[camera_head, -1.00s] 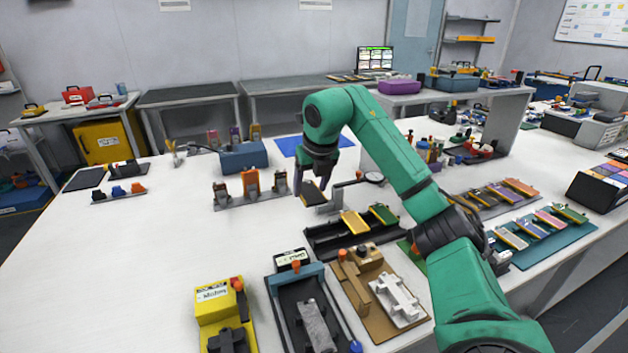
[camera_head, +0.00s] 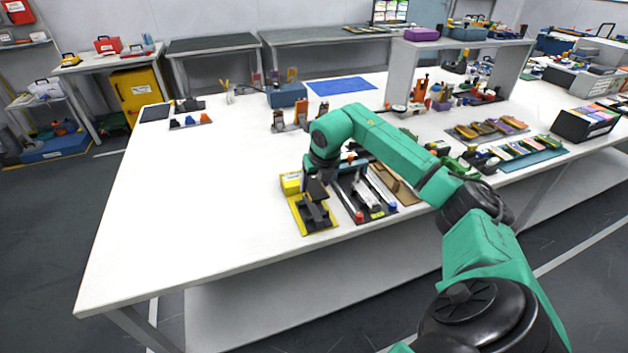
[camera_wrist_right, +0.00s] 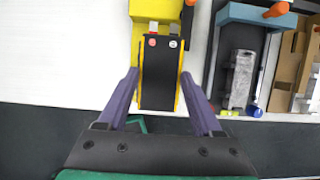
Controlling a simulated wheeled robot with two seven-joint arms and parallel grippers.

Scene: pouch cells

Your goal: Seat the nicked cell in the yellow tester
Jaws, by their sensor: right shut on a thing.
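My right gripper (camera_head: 318,180) is shut on a dark, flat cell (camera_wrist_right: 160,75) and holds it over the yellow tester (camera_head: 291,183). In the right wrist view the cell lies between the purple fingers of the right gripper (camera_wrist_right: 160,78), its two tabs pointing at the tester's yellow block (camera_wrist_right: 160,12). Yellow edges of the tester show along both sides of the cell. I cannot tell whether the cell touches the tester's dark cradle (camera_head: 316,212), and no nick is clear. My left gripper is not in view.
A dark fixture with a blue bar (camera_wrist_right: 245,15) stands close to the right of the tester, with a grey piece (camera_wrist_right: 241,78) in it. A brown fixture (camera_wrist_right: 290,70) is beyond it. The white table (camera_head: 200,220) is clear to the left.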

